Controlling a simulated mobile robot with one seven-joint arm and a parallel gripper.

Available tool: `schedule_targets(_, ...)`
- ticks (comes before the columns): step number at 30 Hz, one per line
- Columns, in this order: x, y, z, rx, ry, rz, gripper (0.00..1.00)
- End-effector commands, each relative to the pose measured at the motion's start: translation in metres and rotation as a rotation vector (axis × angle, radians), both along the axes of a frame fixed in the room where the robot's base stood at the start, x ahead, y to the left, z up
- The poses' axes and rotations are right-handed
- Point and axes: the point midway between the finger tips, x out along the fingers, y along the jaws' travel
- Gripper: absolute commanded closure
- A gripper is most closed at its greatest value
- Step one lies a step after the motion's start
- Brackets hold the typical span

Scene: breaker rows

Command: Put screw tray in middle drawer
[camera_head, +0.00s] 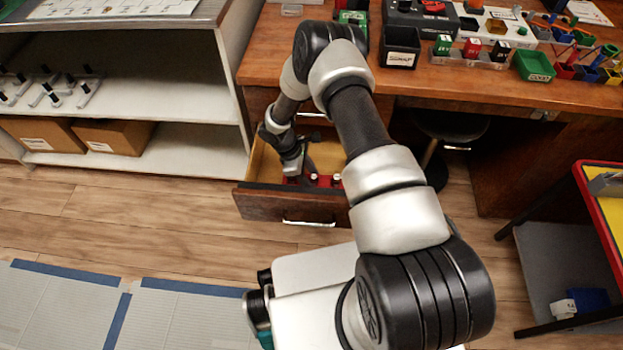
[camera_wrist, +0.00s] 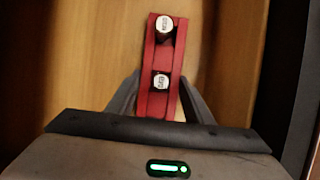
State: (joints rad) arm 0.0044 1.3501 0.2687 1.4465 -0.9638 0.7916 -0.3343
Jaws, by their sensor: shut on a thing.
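The screw tray (camera_wrist: 154,99) is a narrow red tray with round, pale-topped, labelled pieces in it. In the wrist view it lies between the two fingers of my gripper (camera_wrist: 158,98), which is shut on it. In the head view the red tray (camera_head: 318,181) shows low inside the open drawer (camera_head: 290,208), partly hidden by my arm. The drawer has light wooden inner walls and a dark front with a metal handle. My gripper reaches down into it. I cannot tell whether the tray touches the drawer floor.
The wooden desk (camera_head: 480,83) above holds bins, a black box and colored parts. A white shelf unit (camera_head: 195,100) with cardboard boxes stands at left. A stool (camera_head: 448,125) is under the desk. A red-rimmed table (camera_head: 590,200) stands at right.

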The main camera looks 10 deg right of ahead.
Motion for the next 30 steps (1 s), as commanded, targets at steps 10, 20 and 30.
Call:
schedule_targets(10, 0.000, 0.000, -0.002, 0.000, 0.000, 0.000, 0.35)
schedule_targets(20, 0.003, 0.007, 0.020, 0.000, -0.003, 0.002, 0.35)
schedule_targets(30, 0.011, 0.033, 0.086, 0.000, -0.001, 0.002, 0.35)
